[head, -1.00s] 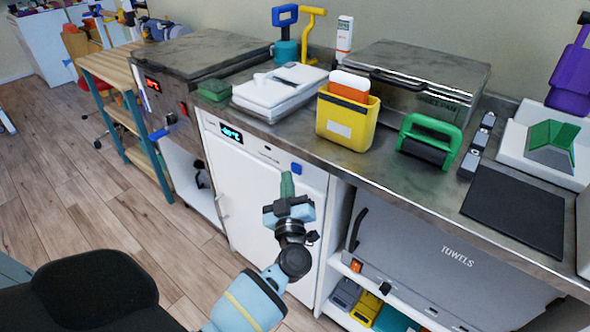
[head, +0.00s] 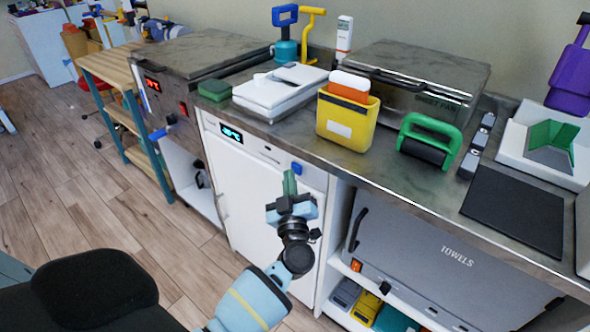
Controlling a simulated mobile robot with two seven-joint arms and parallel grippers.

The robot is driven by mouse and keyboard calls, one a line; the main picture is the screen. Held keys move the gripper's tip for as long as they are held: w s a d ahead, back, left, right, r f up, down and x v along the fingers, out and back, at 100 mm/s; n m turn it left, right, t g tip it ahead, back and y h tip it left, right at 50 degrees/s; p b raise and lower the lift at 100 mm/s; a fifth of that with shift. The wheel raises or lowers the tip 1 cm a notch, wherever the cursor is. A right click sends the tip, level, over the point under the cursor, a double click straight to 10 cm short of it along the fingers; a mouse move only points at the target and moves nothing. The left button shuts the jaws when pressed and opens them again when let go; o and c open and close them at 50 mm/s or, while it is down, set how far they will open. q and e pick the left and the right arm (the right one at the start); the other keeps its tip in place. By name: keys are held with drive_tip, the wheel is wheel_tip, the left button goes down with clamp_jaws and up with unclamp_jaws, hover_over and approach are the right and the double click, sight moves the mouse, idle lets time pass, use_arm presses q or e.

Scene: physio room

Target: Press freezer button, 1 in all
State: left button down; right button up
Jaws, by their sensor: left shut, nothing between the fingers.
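The white freezer (head: 247,190) stands under the steel counter, with a lit blue display (head: 231,134) at the upper left of its front. A blue button (head: 297,168) sits at the upper right of the front panel. My left gripper (head: 289,180) is shut and empty, its green fingertips pointing up just below and left of the blue button. They look close to the panel, but I cannot tell whether they touch it. My right gripper is not in view.
The counter (head: 290,140) above holds a white device (head: 278,92), a yellow container (head: 346,124) and a green-handled roller (head: 428,142). A towel cabinet (head: 450,260) is to the right. Wooden floor (head: 130,215) is clear to the left.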

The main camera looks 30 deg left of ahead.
use_arm(q)
drive_tip(key=shift+w, duration=0.45)
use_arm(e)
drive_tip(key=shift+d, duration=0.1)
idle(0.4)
use_arm(q)
drive_tip(key=shift+s, duration=0.1)
drive_tip(key=shift+s+p, duration=0.6)
drive_tip(key=shift+s, duration=0.2)
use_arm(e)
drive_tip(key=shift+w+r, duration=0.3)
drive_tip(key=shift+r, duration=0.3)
